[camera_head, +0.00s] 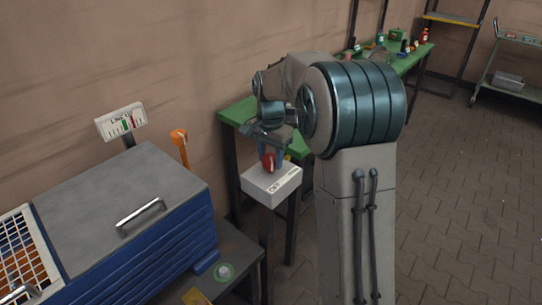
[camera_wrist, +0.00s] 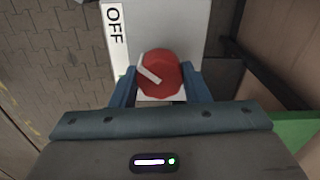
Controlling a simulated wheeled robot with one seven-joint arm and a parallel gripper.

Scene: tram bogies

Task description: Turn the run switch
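The run switch is a red round knob (camera_wrist: 166,72) with a white pointer bar, on a pale box (camera_wrist: 195,25) marked OFF on its left side in the wrist view. The pointer slants up and left, towards the OFF label (camera_wrist: 114,25). In the head view the red knob (camera_head: 268,162) stands on the white box (camera_head: 272,186). My gripper (camera_wrist: 160,76) has one blue finger on each side of the knob. Both fingertips appear to touch it, so the gripper looks shut on it. Part of the label strip is hidden.
A blue cabinet with a grey lid (camera_head: 130,190) and a handle stands at left, with an orange-topped post (camera_head: 179,136) behind it. A green bench (camera_head: 238,112) runs along the wall behind the switch box. The paved floor (camera_head: 455,200) at right is clear.

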